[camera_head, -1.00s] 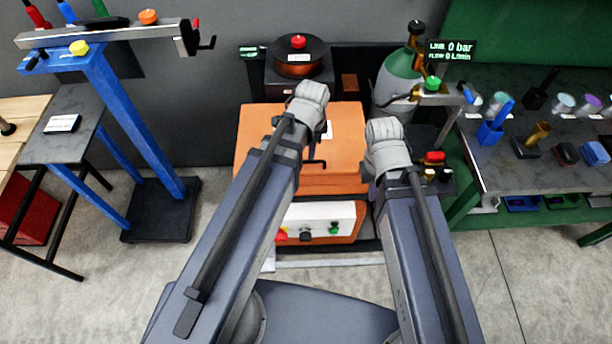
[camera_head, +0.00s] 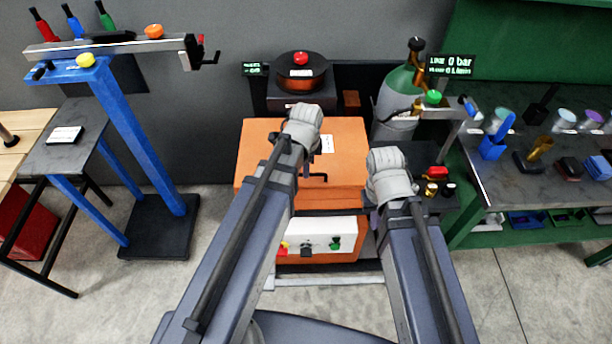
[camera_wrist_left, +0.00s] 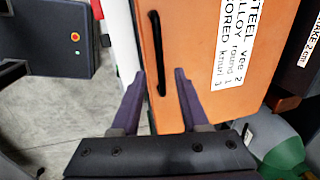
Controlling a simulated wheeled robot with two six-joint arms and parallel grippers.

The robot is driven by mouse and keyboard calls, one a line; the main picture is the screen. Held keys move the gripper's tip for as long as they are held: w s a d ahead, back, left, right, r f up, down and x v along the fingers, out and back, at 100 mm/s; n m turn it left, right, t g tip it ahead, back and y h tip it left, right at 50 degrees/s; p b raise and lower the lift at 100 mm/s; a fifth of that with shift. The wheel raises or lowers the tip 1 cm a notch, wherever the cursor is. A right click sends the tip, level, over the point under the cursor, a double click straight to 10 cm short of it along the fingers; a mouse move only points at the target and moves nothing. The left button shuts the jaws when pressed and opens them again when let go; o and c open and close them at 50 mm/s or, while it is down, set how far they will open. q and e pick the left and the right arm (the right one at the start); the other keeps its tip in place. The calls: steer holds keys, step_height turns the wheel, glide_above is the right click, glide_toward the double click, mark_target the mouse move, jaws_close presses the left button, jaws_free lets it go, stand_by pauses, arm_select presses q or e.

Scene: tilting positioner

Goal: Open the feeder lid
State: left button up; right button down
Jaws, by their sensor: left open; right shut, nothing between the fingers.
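The orange feeder (camera_head: 345,160) stands ahead in the head view, its lid looking shut, with a white label and a black handle (camera_head: 317,178). In the left wrist view, the black bar handle (camera_wrist_left: 156,55) runs along the orange lid face (camera_wrist_left: 190,40) beside a printed label. My left gripper (camera_wrist_left: 161,82) is open, with its fingertips on either side of the handle's lower end; contact cannot be told. It is mostly hidden behind its grey wrist in the head view. My right gripper (camera_head: 376,182) is shut and empty, mostly hidden by its wrist, right of the feeder.
A white control panel (camera_head: 310,244) is below the feeder, and a wire spool (camera_head: 302,78) behind it. A green gas cylinder (camera_head: 397,95) and a cluttered workbench (camera_head: 520,190) stand right. A blue stand (camera_head: 140,135) stands left. Floor between stand and feeder is clear.

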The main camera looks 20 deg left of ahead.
arm_select(q)
steer(key=shift+w+a+f+b, duration=0.1)
steer(key=shift+w+f+b, duration=0.1)
steer(key=shift+f+b, duration=0.65)
steer(key=shift+w+f+b, duration=0.2)
steer(key=shift+f+b, duration=0.3)
steer(key=shift+f, duration=0.5)
arm_select(e)
steer(key=shift+f, duration=1.9)
arm_select(q)
steer(key=shift+r, duration=0.1)
arm_select(e)
steer(key=shift+r, duration=0.1)
arm_select(q)
jaws_close()
